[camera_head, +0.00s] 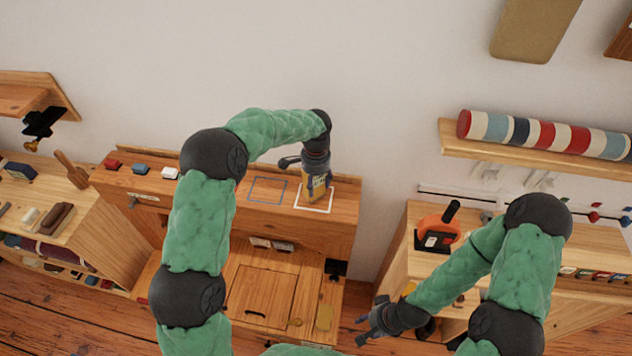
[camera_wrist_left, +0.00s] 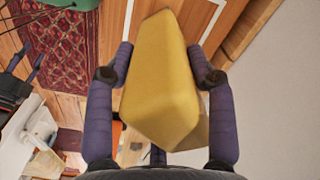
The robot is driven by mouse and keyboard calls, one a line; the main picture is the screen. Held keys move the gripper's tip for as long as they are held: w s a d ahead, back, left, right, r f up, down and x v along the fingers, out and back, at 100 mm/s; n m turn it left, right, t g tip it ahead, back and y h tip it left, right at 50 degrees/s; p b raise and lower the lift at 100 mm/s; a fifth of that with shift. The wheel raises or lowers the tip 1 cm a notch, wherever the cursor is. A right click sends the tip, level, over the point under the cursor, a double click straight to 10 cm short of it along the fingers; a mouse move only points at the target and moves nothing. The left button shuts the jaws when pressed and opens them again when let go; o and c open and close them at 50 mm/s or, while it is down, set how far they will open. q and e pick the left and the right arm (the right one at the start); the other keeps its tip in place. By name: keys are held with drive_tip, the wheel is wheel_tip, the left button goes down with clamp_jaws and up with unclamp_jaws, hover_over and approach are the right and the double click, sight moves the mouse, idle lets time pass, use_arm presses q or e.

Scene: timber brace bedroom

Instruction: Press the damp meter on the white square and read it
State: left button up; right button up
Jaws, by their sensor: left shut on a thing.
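The damp meter (camera_head: 314,194) is a yellow block-like body. My left gripper (camera_head: 317,180) is shut on it, pointing down at the white square (camera_head: 315,210) outlined on the wooden bench top. In the left wrist view the yellow meter (camera_wrist_left: 162,80) sits between the purple-grey fingers, and part of the white line (camera_wrist_left: 211,22) shows beside it. I cannot tell whether the meter touches the surface, and no reading is visible. My right gripper (camera_head: 372,320) is low at centre right, with its fingers spread and nothing between them.
A blue-grey outlined square (camera_head: 268,190) lies left of the white one. Red, blue and white blocks (camera_head: 141,169) line the bench's left. An orange-and-black tool (camera_head: 437,232) stands on the right bench. A striped roll (camera_head: 540,134) rests on a wall shelf.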

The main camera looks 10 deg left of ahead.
use_arm(q)
drive_tip(key=shift+f, duration=0.25)
idle(0.3)
drive_tip(key=shift+f, duration=0.1)
idle(0.9)
drive_tip(key=shift+r+p, duration=2.35)
drive_tip(key=shift+r, duration=1.25)
